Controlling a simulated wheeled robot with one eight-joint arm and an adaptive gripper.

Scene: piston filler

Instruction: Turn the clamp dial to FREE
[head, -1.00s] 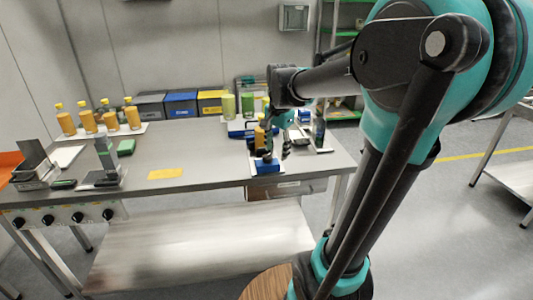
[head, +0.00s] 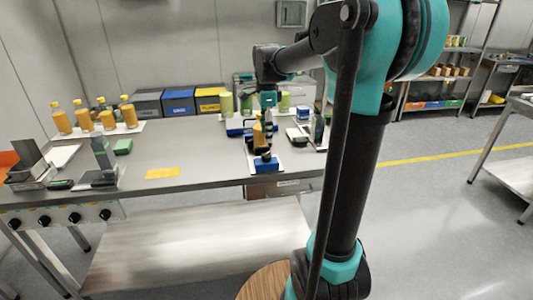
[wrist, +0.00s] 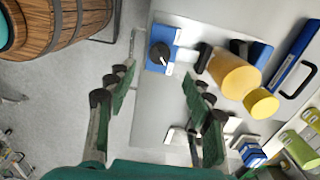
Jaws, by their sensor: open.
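A black dial (wrist: 160,54) with a white pointer sits on a blue block (wrist: 153,68) on a pale plate in the wrist view. In the head view the blue block (head: 266,165) is at the table's front edge, before an orange bottle (head: 258,137). In the head view my gripper (head: 268,112) is above and behind the bottle. No dial lettering is readable.
Several black knobs (head: 75,217) line the table's front left. Several orange bottles (head: 84,117) stand at the back left. Green bottles (wrist: 297,150) and a small blue-and-white stack (wrist: 252,155) are near the gripper.

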